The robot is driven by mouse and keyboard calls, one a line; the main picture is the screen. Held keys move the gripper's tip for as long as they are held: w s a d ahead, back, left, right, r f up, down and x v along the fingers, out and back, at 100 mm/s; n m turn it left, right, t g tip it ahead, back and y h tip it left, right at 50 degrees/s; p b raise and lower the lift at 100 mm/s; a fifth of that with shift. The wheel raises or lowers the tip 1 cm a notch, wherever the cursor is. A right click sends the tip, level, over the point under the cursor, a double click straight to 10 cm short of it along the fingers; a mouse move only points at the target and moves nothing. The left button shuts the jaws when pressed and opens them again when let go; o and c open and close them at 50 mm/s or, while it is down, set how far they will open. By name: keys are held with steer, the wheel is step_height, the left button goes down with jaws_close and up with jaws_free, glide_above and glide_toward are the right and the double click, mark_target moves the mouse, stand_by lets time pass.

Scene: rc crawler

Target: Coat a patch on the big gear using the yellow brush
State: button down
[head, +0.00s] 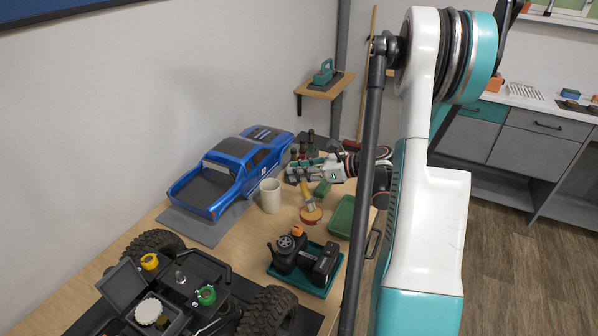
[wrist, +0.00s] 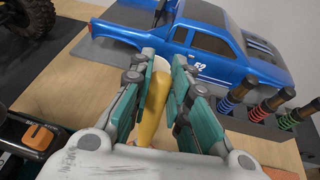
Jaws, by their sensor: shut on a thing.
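The yellow brush (head: 306,188) shows in the head view as a short yellow piece below my gripper (head: 294,172). In the wrist view its yellow handle (wrist: 154,105) lies between the teal fingers of my gripper (wrist: 162,82), which is shut on it. The brush's bristles are not clearly visible. A round tan and red pot (head: 311,214) stands just below the brush in the head view; I cannot tell whether they touch. A pale toothed disc (head: 148,310), seemingly the big gear, sits on the black crawler chassis at the lower left, well away from my gripper.
A white cup (head: 270,195) stands left of the brush, near the blue truck body (head: 232,172). A green tray (head: 341,217) lies right of the pot. Shock absorbers (wrist: 265,104) stand at the wrist view's right.

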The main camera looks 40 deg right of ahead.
steer(key=shift+f+b, duration=0.55)
stand_by(1.8)
steer(key=shift+r+p, duration=2.15)
steer(key=shift+r, duration=1.45)
